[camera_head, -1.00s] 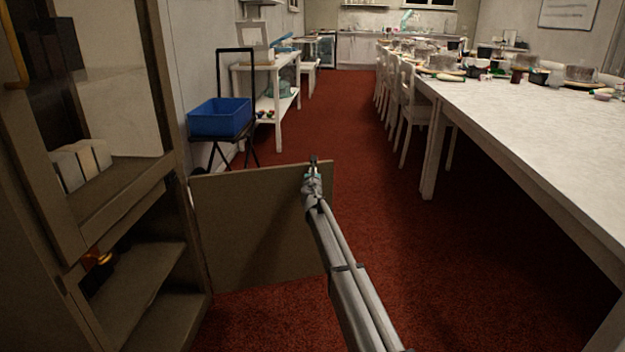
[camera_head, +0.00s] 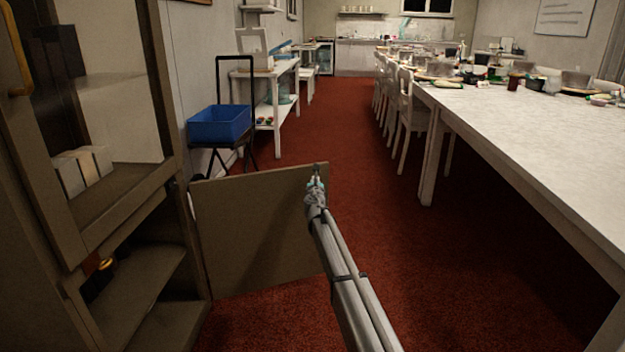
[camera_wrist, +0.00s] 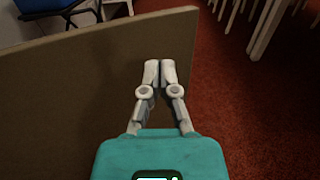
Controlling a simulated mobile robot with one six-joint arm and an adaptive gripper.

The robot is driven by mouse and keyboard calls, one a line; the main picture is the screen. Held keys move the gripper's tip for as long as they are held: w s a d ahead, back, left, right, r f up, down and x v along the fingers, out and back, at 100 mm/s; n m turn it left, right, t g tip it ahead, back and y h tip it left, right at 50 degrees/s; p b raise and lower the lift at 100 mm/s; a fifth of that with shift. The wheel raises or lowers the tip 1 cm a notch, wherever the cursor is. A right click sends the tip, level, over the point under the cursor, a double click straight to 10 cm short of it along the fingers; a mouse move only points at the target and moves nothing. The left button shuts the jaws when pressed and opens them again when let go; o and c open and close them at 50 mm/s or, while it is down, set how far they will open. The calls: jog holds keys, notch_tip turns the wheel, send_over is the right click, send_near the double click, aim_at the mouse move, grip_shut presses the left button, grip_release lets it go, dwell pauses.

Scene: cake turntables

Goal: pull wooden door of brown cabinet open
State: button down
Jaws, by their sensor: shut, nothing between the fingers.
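The brown cabinet (camera_head: 60,215) stands at the left in the head view, with open shelves in its lower part. Its wooden door (camera_head: 255,230) is swung wide open to the right of the lower compartment. The door panel (camera_wrist: 70,100) also fills the left of the wrist view. My gripper (camera_head: 316,172) is at the free upper edge of the door. In the wrist view my gripper (camera_wrist: 160,70) has its fingertips together with nothing between them, in front of the panel near its right edge. I cannot tell whether the fingers touch the door.
A long white table (camera_head: 540,130) with dishes runs along the right, with white chairs (camera_head: 408,115) at its left side. A blue bin (camera_head: 220,124) sits on a dark stand behind the door. Red carpet (camera_head: 385,250) is clear between door and table.

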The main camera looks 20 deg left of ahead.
jog(key=s+d, duration=0.6)
jog(key=s, duration=0.2)
jog(key=shift+s, duration=0.25)
jog(key=shift+d, duration=0.1)
jog(key=s+d+f+m+g+h+p, duration=0.1)
jog(key=s+d+m+g+h+p, duration=0.2)
jog(key=d+m, duration=0.65)
jog(key=s+d+f+m+g+h+p, duration=0.15)
jog(key=s+d+m+h, duration=0.35)
jog(key=d, duration=0.8)
jog(key=s+d+f+m+g+h+p, duration=0.1)
jog(key=s+d+f+m+g+h, duration=0.2)
jog(key=d+m, duration=0.7)
jog(key=s+d+f+m+g+y+p, duration=0.1)
jog(key=s+d+m+g+y+p, duration=0.45)
jog(key=s, duration=0.85)
jog(key=s+d+f+m+g+y, duration=0.1)
jog(key=s+d+m+g, duration=0.25)
jog(key=s+m, duration=0.8)
notch_tip(320, 180, up, 38)
jog(key=s+n+p, duration=0.2)
jog(key=p, duration=3.5)
jog(key=shift+s+a+f+g, duration=0.25)
jog(key=shift+s+a+g, duration=0.1)
jog(key=shift+g, duration=0.1)
